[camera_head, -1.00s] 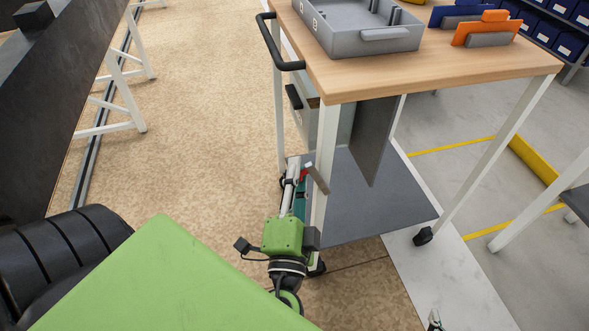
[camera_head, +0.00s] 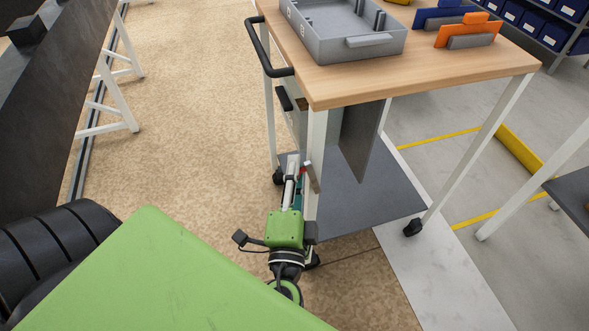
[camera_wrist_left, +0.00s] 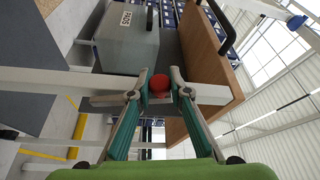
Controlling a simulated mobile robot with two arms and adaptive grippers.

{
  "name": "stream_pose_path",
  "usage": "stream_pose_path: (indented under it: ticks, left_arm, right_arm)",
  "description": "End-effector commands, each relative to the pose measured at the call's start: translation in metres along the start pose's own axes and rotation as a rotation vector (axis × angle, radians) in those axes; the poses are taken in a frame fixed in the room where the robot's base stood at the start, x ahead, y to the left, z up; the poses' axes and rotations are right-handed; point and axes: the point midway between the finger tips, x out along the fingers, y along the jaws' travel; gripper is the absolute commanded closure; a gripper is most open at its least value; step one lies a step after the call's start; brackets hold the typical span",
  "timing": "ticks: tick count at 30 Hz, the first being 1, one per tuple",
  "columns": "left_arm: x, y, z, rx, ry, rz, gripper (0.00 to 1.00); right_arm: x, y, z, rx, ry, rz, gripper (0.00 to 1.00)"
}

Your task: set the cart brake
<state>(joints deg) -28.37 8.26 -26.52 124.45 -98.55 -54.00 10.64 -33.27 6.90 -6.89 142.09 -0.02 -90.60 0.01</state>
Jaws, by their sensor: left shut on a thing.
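The cart (camera_head: 420,84) stands ahead with a wooden top, white legs and a grey lower shelf (camera_head: 365,200). Its brake lever (camera_head: 313,180) is a short brownish bar by the near left leg, steeply tilted, with a red knob at its upper end. The red knob (camera_wrist_left: 159,82) shows in the left wrist view between the fingertips. My left gripper (camera_head: 298,174) reaches low beside that leg and is shut on the knob; its fingers (camera_wrist_left: 159,97) sit on either side of it. Part of the lever is hidden behind the gripper and leg. My right gripper is not in view.
A grey tray (camera_head: 345,50) and blue and orange holders (camera_head: 468,32) stand on the cart top. A black push handle (camera_head: 262,52) juts out at its left end. A dark table on white trestles (camera_head: 105,80) stands left. The tan floor between is clear.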

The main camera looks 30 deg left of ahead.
Motion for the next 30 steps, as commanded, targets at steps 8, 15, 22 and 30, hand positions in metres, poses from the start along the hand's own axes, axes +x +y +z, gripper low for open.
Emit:
stream_pose_path:
  ticks: [8,15,22,30]
  left_arm:
    - [0.0,0.0,-0.001,-0.001,0.002,0.001,1.0]
    - [0.0,0.0,-0.001,0.0,0.002,0.001,0.65]
    - [0.0,0.0,0.0,0.0,0.001,0.0,0.65]
    - [0.003,-0.033,-0.008,-0.008,-0.001,-0.003,0.65]
  right_arm:
    - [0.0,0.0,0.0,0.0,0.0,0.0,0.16]
    - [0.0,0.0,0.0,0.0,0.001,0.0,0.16]
    - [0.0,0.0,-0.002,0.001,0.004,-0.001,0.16]
    - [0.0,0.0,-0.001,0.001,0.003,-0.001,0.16]
